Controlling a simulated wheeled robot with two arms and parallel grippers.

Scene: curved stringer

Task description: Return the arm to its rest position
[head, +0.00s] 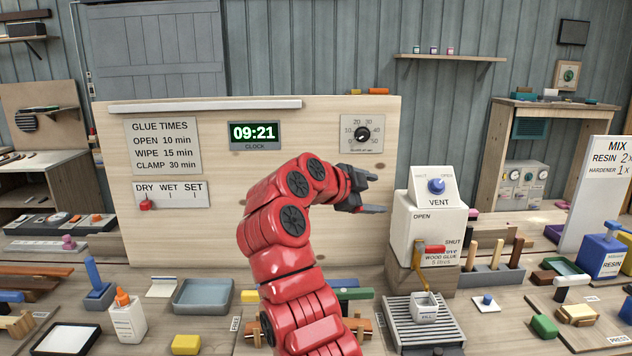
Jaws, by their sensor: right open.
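My right arm, red with dark joint discs, rises from the bottom middle in the head view and bends to the right near the top. Its dark right gripper (374,192) is in front of the wooden back panel, left of the white glue dispenser (431,226). The two fingers point right and stand apart, with nothing between them. The gripper is well above the bench. My left gripper is not in view. The arm hides part of the bench and the panel behind it.
A small white cup (424,308) stands on the slatted drip tray (399,330) below the dispenser. A grey-blue tray (203,296), a white glue bottle (127,318) and a yellow block (186,344) are left of the arm. Upright wooden handles (497,254) stand right of the dispenser.

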